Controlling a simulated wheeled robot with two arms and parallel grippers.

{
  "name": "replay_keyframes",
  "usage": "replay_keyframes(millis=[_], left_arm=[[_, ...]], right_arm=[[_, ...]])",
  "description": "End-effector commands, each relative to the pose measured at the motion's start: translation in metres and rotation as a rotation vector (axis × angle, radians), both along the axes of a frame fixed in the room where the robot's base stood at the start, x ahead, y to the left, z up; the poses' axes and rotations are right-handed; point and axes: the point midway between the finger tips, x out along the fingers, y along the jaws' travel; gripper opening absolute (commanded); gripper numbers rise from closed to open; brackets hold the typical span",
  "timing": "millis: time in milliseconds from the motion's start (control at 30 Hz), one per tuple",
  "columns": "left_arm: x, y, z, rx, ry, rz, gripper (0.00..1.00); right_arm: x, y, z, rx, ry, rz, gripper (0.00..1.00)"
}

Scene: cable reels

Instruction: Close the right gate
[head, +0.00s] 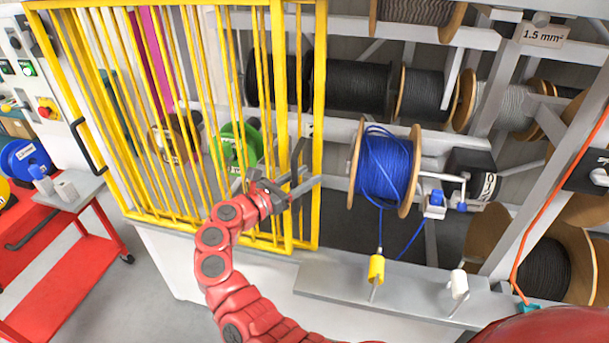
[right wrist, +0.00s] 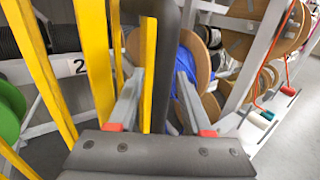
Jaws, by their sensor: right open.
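A yellow barred gate (head: 318,90) stands in front of the left part of the reel rack in the head view. Several yellow uprights overlap near its right edge, and I cannot tell exactly which panel each belongs to. A dark upright handle (head: 297,155) is near that edge. My right gripper (head: 306,180) is at the handle. In the right wrist view its open fingers (right wrist: 160,85) lie either side of a yellow bar (right wrist: 148,60) and the dark handle (right wrist: 166,50). I cannot tell whether they touch. My left gripper is not in view.
Right of the gate the rack is uncovered, with a blue cable reel (head: 385,168) close by and black reels (head: 350,88) above. A grey ledge (head: 390,290) runs below. Another black handle (head: 88,147) is at the far left, above a red cart (head: 60,245).

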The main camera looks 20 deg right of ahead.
Motion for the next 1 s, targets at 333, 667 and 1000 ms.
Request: replay_keyframes(millis=[333, 667, 1000], left_arm=[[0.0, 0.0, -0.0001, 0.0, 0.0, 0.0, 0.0], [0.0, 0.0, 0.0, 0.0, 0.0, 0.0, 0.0], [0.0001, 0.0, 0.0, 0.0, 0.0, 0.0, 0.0]], right_arm=[[-0.0001, 0.0004, 0.0002, 0.0, 0.0, 0.0, 0.0], [0.0, 0.0005, 0.0005, 0.0, 0.0, 0.0, 0.0], [0.0, 0.0005, 0.0007, 0.0, -0.001, 0.001, 0.0]])
